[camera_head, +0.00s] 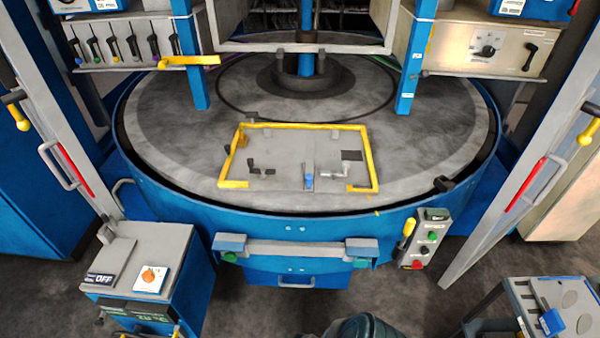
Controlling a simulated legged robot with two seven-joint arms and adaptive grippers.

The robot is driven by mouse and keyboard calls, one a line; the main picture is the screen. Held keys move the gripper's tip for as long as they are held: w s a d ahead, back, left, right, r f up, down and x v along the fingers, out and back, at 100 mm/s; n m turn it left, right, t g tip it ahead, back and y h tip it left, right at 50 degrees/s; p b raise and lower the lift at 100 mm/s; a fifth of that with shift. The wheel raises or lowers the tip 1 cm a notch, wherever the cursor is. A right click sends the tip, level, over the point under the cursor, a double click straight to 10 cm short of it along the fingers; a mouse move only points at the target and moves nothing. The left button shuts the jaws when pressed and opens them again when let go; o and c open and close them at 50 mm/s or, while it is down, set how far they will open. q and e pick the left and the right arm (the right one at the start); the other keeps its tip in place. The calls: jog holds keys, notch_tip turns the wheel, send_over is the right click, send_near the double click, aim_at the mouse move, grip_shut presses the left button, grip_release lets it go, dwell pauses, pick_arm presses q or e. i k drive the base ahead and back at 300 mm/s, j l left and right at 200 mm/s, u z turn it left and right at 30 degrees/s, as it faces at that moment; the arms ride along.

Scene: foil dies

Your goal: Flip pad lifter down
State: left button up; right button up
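On the round grey turntable (420,150) lies a flat grey plate (290,150) with a yellow bar frame (375,160) along its edges. The frame is open along part of the front side. Small black and grey handles or clamps (258,170) sit on the plate, with a small blue part (309,181) at its front edge. I cannot tell for certain which part is the pad lifter. Neither of my grippers shows in the head view.
A blue rim (290,228) with a front bar (295,250) encloses the turntable. A control box (428,238) is at its right front. A blue cabinet (130,250) stands front left, a grey tool cart (530,315) front right. Open door panels (540,175) flank both sides.

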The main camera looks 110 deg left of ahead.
aim_at(309, 162)
jog(key=j+u, duration=0.15)
jog(key=u, duration=3.55)
